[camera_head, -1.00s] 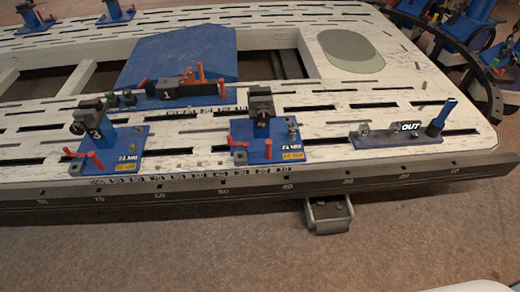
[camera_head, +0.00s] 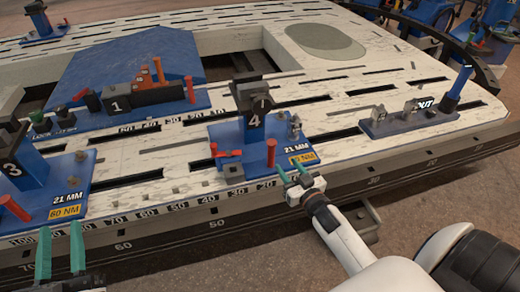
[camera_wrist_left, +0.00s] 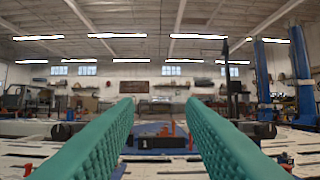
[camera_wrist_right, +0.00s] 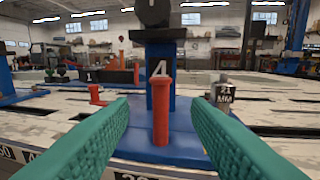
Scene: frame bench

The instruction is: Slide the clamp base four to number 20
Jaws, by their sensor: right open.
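My right gripper (camera_head: 292,172) is open at the base's front edge, with fingers toward a red post (camera_wrist_right: 161,110). In the right wrist view this post stands between the open green fingers, apart from them. My left gripper (camera_head: 61,250) is open and empty at the lower left, in front of clamp base three (camera_head: 44,178).
Clamp base one (camera_head: 140,105) lies behind base four. The OUT base (camera_head: 415,117) stands to the right, with bare slotted bench between it and base four. A metal bracket (camera_head: 362,222) juts from the bench's front edge near my right arm.

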